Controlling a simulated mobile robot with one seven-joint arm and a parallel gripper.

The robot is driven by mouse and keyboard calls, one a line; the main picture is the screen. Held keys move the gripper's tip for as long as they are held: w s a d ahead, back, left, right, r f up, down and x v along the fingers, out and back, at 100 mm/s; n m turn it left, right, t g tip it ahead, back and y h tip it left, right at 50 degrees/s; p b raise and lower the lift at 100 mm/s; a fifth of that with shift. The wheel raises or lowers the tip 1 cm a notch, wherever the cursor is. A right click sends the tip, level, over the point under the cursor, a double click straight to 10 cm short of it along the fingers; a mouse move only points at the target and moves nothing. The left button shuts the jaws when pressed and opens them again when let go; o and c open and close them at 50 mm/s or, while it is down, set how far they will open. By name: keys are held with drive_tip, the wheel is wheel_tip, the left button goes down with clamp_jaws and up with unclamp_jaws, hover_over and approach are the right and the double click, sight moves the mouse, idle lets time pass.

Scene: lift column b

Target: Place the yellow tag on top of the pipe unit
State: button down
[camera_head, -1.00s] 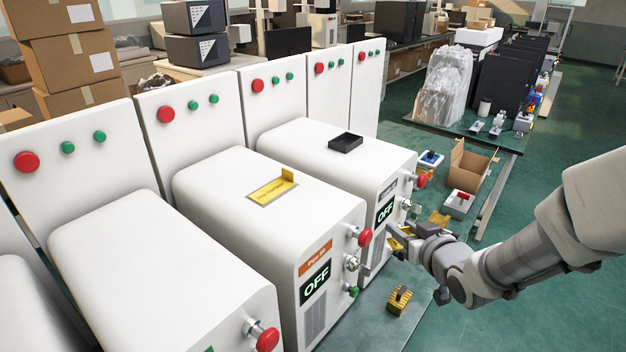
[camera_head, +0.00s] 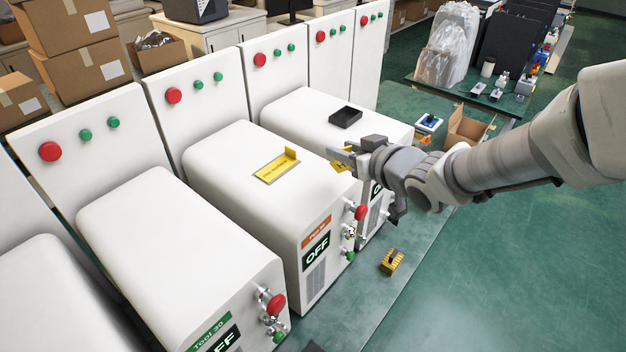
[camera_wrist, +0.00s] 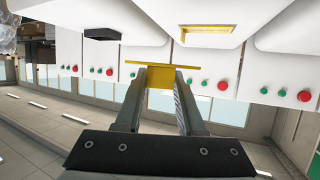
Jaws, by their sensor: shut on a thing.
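My gripper (camera_head: 347,157) is shut on a yellow tag (camera_head: 340,166), held beside the upper right of the white units. In the wrist view the tag (camera_wrist: 160,76) sits between the two fingers of my gripper (camera_wrist: 160,82). A white unit with an orange label (camera_head: 316,231) and an OFF display stands left of my gripper; the label is too small to read surely. A yellow plate with a raised end (camera_head: 277,168) lies on its top, and also shows in the wrist view (camera_wrist: 208,30). I cannot tell for sure which unit is the pipe unit.
The unit behind bears a black tray (camera_head: 345,116). A green-labelled unit (camera_head: 165,250) stands in front. Red, green and silver knobs (camera_head: 360,212) stick out from the unit fronts. A yellow and black object (camera_head: 391,262) lies on the ledge below. Green floor (camera_head: 500,290) is clear at right.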

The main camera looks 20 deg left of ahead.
drive_tip(key=b, duration=0.2)
hover_over(311, 185)
wheel_tip(311, 185, down, 4)
drive_tip(key=shift+f, duration=2.05)
drive_tip(key=shift+f, duration=0.2)
drive_tip(key=c, duration=0.5)
unclamp_jaws()
drive_tip(key=shift+r, duration=0.1)
drive_tip(key=shift+r, duration=0.15)
drive_tip(key=p+v, duration=0.1)
drive_tip(key=v, duration=1.1)
